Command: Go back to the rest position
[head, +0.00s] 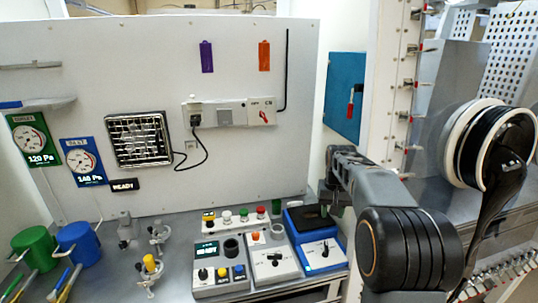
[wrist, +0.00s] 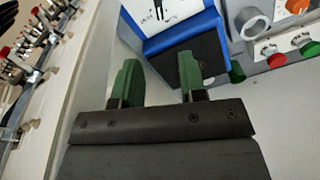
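My gripper (wrist: 160,82) shows in the wrist view with its two green-padded fingers set apart and nothing between them. It is open and points down over the bench. In the head view my arm reaches in from the right, and the gripper hangs near the back right of the blue-sided device (head: 318,252). In the wrist view this blue device (wrist: 180,32) lies just beyond the fingertips, with its black pad partly behind the right finger. The fingertips are hard to make out in the head view.
Left of the blue device stand a grey knobbed unit (head: 271,265) and a unit with coloured buttons (head: 220,281). A button strip (head: 236,218) lies behind them. Blue (head: 78,243) and green (head: 34,248) mugs stand far left. A white post with red-tipped fittings (head: 392,90) rises close behind my arm.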

